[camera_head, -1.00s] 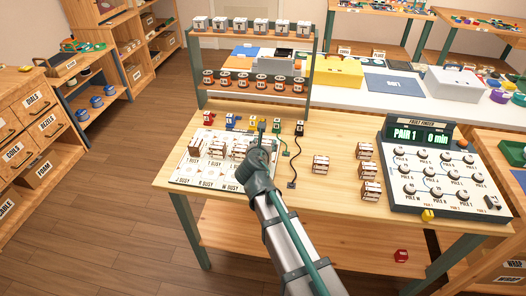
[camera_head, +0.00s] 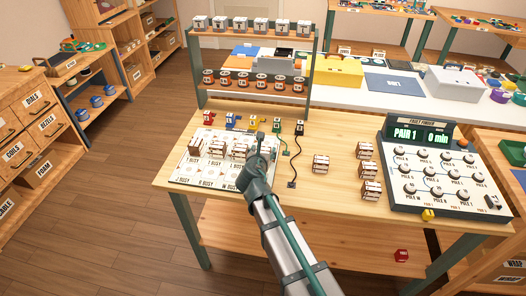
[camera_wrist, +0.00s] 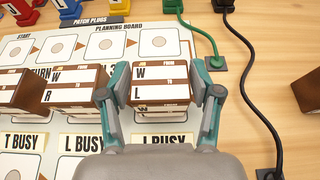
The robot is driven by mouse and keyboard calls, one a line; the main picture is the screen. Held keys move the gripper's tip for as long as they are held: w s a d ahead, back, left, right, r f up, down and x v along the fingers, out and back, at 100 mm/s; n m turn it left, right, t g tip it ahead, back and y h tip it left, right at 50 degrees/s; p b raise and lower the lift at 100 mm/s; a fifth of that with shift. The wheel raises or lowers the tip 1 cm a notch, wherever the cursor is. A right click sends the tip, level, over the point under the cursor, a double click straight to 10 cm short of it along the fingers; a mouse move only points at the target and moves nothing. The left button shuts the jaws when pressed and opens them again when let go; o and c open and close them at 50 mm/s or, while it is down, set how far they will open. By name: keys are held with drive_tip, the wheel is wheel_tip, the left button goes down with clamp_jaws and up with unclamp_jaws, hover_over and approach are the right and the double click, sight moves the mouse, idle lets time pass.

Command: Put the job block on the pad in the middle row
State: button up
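A white-and-brown job block (camera_wrist: 161,82) marked W and L is between the two fingers of my gripper (camera_wrist: 161,92) in the wrist view. The finger pads lie close against its left and right sides. It is over the right end of the middle row of the planning board (camera_wrist: 185,45); I cannot tell whether it rests on the board or is just above it. Two similar blocks stand to its left, one marked W and R (camera_wrist: 76,82). In the head view my gripper (camera_head: 262,150) is at the board's right side, and the arm largely hides the block.
Loose blocks (camera_head: 320,164) stand on the table to the right, near the fault finder (camera_head: 440,175). Plugs with cords (camera_head: 299,128) stand behind the board, and a black cord (camera_wrist: 258,70) runs close to my gripper's right. A shelf rack (camera_head: 313,80) rises behind.

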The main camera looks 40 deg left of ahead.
drive_tip(key=shift+o, duration=0.9)
drive_tip(key=shift+r, duration=0.15)
drive_tip(key=shift+s+d+r, duration=0.1)
drive_tip(key=shift+s, duration=0.1)
drive_tip(key=v, duration=1)
drive_tip(key=shift+s+d+r+b, duration=0.1)
drive_tip(key=shift+s+d+b, duration=0.15)
drive_tip(key=shift+b, duration=0.15)
drive_tip(key=shift+s+d+r, duration=0.15)
drive_tip(key=shift+s+r, duration=0.05)
drive_tip(key=shift+s, duration=0.2)
